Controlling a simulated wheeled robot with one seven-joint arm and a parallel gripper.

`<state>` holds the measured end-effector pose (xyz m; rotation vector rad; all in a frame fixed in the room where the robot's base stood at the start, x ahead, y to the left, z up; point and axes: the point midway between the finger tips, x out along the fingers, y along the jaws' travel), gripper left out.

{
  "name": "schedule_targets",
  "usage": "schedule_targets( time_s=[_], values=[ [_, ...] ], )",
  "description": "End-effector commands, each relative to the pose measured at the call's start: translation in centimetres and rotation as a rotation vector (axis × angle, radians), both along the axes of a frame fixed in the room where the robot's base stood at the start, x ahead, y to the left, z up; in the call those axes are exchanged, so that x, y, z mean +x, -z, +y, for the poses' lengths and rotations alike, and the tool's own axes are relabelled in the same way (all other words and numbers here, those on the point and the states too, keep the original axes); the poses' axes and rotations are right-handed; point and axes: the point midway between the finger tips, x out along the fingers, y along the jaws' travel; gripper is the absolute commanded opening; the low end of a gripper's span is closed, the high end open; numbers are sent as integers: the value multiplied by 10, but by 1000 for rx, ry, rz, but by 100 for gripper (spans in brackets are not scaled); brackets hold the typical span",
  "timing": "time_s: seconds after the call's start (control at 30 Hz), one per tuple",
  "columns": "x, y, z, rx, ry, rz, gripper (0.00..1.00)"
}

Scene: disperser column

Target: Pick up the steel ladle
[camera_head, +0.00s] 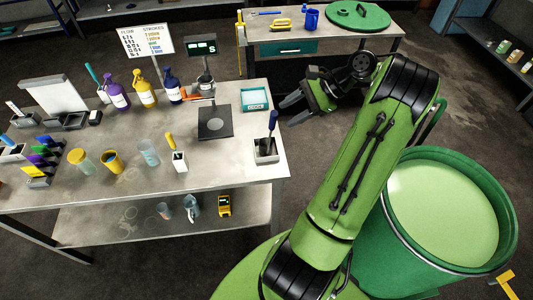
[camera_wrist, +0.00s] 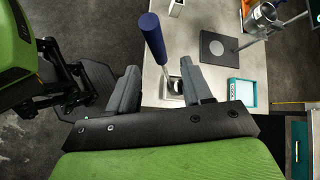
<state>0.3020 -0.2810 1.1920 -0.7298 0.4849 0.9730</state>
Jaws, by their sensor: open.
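My gripper (camera_head: 294,109) is open and empty, in the air just off the right end of the steel table. A blue-handled tool (camera_head: 272,122) stands in a small square holder (camera_head: 265,157) at that table's right end. Its lower end is hidden in the holder, so I cannot tell whether it is the steel ladle. In the wrist view, the blue handle (camera_wrist: 153,35) leans across the gap between the fingertips (camera_wrist: 160,66), apparently beyond them. I see no ladle bowl clearly in either view.
The steel table (camera_head: 130,195) holds pump bottles (camera_head: 145,92), cups (camera_head: 112,160), a scale (camera_head: 215,122) and a teal tray (camera_head: 255,100). A green drum (camera_head: 412,253) of pale green liquid stands right of my arm. A second bench (camera_head: 370,47) is behind.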

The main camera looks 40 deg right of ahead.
Motion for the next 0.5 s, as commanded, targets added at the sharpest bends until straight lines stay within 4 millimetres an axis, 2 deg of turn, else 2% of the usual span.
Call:
schedule_targets(
  time_s=[0.03, 0.17, 0.33, 0.5],
  values=[
    [5, 12, 6, 0, -3, 3, 50],
    [12, 20, 14, 0, -2, 1, 50],
    [27, 44, 30, 1, -3, 1, 50],
    [35, 52, 39, -1, 0, 0, 50]
  ],
)
